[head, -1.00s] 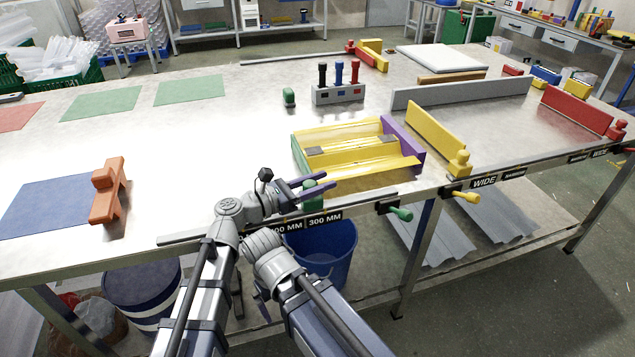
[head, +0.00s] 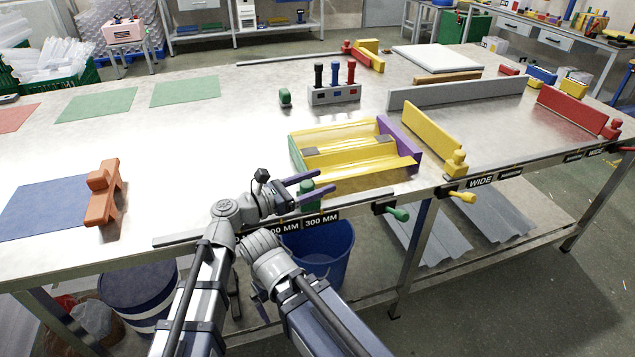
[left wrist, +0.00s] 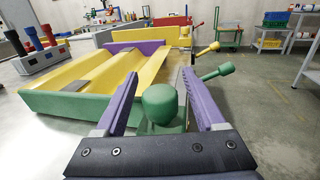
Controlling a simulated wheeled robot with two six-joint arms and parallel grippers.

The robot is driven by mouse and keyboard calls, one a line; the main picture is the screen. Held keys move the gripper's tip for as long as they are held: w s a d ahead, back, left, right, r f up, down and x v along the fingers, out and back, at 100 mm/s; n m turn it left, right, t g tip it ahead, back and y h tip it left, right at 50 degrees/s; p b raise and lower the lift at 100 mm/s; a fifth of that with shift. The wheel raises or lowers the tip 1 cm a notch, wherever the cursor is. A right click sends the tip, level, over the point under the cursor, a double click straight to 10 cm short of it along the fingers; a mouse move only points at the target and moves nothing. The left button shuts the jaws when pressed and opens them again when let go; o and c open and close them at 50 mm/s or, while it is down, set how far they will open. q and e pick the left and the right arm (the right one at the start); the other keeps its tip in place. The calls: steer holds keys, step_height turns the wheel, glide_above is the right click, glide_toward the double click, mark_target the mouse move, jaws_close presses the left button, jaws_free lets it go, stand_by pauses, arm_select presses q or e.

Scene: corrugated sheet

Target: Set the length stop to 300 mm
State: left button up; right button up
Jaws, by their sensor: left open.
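The green length stop (head: 306,190) stands on the rail at the table's front edge, above the left part of the "300 MM" label (head: 321,221). In the left wrist view its round green knob (left wrist: 159,104) sits between the two purple fingers. My left gripper (head: 322,184) is open, with one finger on each side of the knob and a gap visible on both sides. A second label ending in "00 MM" (head: 284,228) is partly covered by my arm.
A yellow, green and purple folded fixture (head: 350,145) lies just behind the stop. A green-handled lever (head: 399,214) and a yellow-handled lever (head: 463,197) stick out from the front edge. An orange block (head: 104,200) stands to the left.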

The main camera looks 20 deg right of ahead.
mark_target(301, 189)
arm_select(q)
steer(key=v, duration=0.7)
steer(key=shift+s+a, duration=0.1)
steer(key=shift+a, duration=0.2)
steer(key=shift+d, duration=0.1)
steer(key=x, duration=0.7)
steer(key=shift+d, duration=0.35)
steer(key=shift+a, duration=0.8)
steer(key=shift+d, duration=0.2)
